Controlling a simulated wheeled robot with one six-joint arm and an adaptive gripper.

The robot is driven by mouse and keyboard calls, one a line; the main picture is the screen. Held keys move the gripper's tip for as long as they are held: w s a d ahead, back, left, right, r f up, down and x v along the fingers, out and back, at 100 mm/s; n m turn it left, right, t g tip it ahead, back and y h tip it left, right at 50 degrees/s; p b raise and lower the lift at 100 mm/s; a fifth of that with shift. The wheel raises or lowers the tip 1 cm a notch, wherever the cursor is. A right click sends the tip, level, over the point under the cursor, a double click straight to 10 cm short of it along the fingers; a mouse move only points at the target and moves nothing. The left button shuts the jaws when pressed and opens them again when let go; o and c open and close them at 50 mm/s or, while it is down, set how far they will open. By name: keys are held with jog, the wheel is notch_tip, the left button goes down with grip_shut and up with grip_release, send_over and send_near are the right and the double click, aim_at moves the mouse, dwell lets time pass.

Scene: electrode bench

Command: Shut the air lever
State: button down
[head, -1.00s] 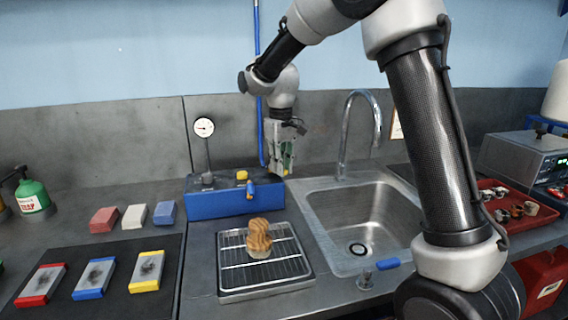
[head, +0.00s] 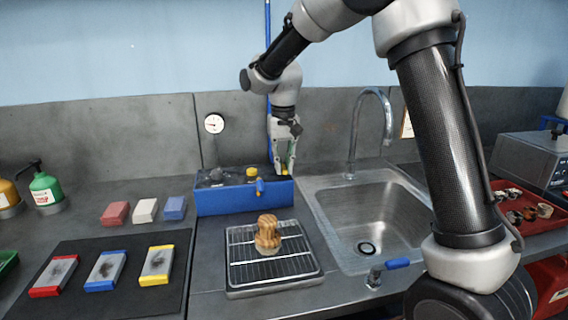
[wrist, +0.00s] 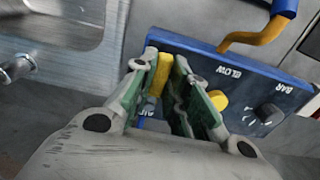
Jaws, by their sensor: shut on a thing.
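The blue air box (head: 225,202) stands on the bench behind the drying rack, and fills the upper right of the wrist view (wrist: 185,43). A yellow lever (wrist: 160,74) is at its end beside the sink, between my fingers. My gripper (wrist: 168,88) is shut on this lever, with a green-lined finger on each side. In the head view my gripper (head: 284,160) is at the box's right end and mostly hides the lever. A round yellow knob (wrist: 218,100), a dark knob (wrist: 267,113) and the labels BLOW and BAR show on the box.
A yellow and blue nozzle (wrist: 258,37) sticks out from the box front. A gauge (head: 214,124) rises behind the box. The rack (head: 272,272) holds a brown ribbed piece (head: 268,234). The sink (head: 375,225) and tap (head: 386,115) are close on the right.

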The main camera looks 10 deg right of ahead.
aim_at(283, 166)
jog(key=c, duration=1.4)
grip_release()
notch_tip(283, 166, up, 12)
jog(key=shift+r, duration=0.1)
